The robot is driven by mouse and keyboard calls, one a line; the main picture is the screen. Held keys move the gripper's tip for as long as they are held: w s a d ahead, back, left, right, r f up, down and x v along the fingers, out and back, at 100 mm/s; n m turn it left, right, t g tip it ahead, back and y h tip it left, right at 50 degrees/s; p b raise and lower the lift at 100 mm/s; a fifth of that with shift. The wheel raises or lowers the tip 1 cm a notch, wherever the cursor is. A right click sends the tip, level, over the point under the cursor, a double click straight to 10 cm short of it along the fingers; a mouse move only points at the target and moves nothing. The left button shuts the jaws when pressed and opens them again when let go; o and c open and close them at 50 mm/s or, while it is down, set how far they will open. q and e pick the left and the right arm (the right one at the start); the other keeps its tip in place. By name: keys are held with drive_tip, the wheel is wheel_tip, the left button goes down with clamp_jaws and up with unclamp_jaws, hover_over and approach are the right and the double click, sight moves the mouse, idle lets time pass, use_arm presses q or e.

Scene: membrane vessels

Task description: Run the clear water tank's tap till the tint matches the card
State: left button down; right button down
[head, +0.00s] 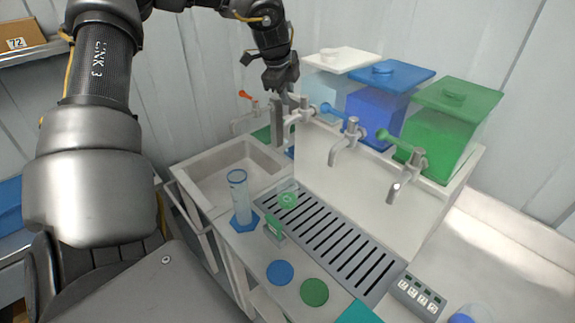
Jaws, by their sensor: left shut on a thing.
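The clear water tank (324,88) has a white lid and stands leftmost of three tanks on the back ledge. Its tap (296,115) sticks out below it. My left gripper (284,92) comes down from above and is shut on the handle of this tap; its fingers hide most of the handle. No stream shows under the spout. A tall clear cylinder with a blue base (239,198) stands upright left of the drip grate, apart from the tap. A small green card-like stand (274,231) is beside it; whether this is the tint card I cannot tell. My right gripper is out of view.
Blue (375,106) and green (436,135) tanks with their own taps stand to the right. A sink (215,180) with an orange-handled faucet is left. A keypad (418,295) is at front right.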

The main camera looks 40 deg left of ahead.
use_arm(q)
drive_tip(key=n+b, duration=0.2)
drive_tip(key=s+n+y+b, duration=0.1)
drive_tip(key=b, duration=0.1)
drive_tip(key=shift+s+d+n+g, duration=0.3)
drive_tip(key=shift+d+n, duration=0.1)
idle(4.5)
